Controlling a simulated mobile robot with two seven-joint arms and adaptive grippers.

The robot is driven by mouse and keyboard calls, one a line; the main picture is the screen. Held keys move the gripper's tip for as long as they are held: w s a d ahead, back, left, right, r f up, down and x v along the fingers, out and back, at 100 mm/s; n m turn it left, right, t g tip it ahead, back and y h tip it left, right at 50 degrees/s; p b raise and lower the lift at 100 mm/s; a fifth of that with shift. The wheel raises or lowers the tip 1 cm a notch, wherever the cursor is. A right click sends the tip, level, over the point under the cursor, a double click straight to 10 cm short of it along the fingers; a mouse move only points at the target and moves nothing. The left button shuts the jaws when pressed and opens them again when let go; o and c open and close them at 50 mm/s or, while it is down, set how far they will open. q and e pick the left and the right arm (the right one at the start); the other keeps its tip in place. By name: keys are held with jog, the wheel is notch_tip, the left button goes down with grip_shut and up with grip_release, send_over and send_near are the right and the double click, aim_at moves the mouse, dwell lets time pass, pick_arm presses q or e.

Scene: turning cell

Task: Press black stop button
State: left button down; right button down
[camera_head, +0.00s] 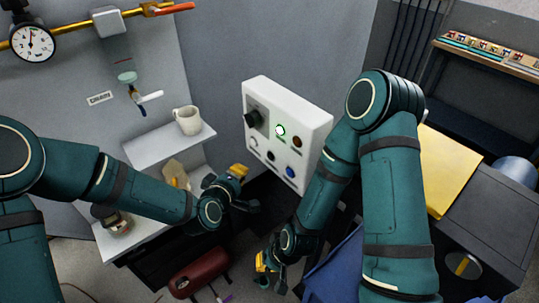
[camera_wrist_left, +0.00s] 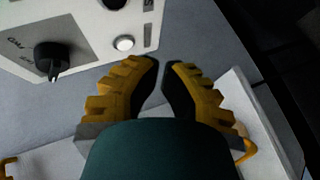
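The white control box (camera_head: 258,92) stands upright in the middle of the head view. Its black button (camera_head: 270,156) sits in the lower row, between a white button (camera_head: 254,142) and a blue button (camera_head: 290,171). In the left wrist view, a dark round button (camera_wrist_left: 115,3) is cut by the top edge, beyond the white button (camera_wrist_left: 123,43). My left gripper (camera_head: 245,187) is just below and left of the box, apart from it. In the wrist view its fingers (camera_wrist_left: 162,64) have a narrow empty gap. My right gripper (camera_head: 270,265) hangs low and small, its opening unclear.
A black knob (camera_head: 253,118), a lit green button (camera_head: 280,131) and a dark reddish button (camera_head: 297,142) share the box face. A mug (camera_head: 188,120) stands on the left shelf. My right arm passes close to the box's right side. A red case (camera_head: 200,272) lies low.

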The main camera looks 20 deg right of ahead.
aim_at(266, 158)
pick_arm(q)
jog(key=shift+w+d, duration=0.4)
jog(key=shift+d, duration=0.55)
jog(key=shift+w+d, duration=0.35)
jog(key=shift+d, duration=0.55)
jog(key=shift+w+d, duration=0.4)
jog(key=shift+d, duration=0.55)
jog(key=shift+d, duration=0.15)
jog(key=shift+w+d+f+b, duration=0.1)
jog(key=shift+b, duration=0.3)
jog(key=shift+d, duration=0.1)
jog(key=shift+w+d, duration=0.15)
jog(key=shift+d, duration=0.2)
jog(key=shift+a+b, duration=0.1)
jog(key=shift+b, duration=0.25)
jog(key=shift+s+a+b, duration=0.3)
jog(key=shift+a+b, duration=0.05)
jog(key=shift+a, duration=0.3)
